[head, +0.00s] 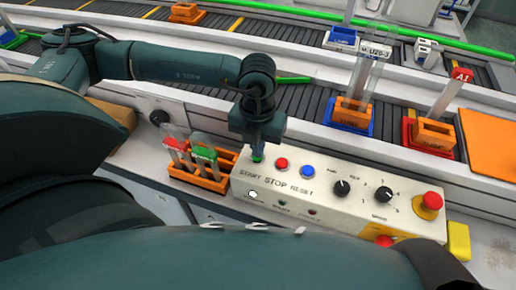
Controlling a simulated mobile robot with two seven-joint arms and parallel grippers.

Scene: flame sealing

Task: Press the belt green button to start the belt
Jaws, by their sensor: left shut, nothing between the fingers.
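The white control panel (345,210) stands in front of the belt, with START, STOP and RESET labels. The green button (256,158) is at the panel's left end above START, mostly covered by my left gripper (257,148). The left gripper points down right over it, shut and empty. I cannot tell whether its tips touch the button or hover just above it. The red button (282,163) and the blue button (307,171) are to its right. My right gripper is out of view.
An orange rack (188,175) with tubes stands just left of the panel. Two dark knobs and a red emergency stop (430,203) are on the panel's right. Behind, the belt (312,97) carries tube holders, including a blue-based one (350,115) and a red-based one (430,135).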

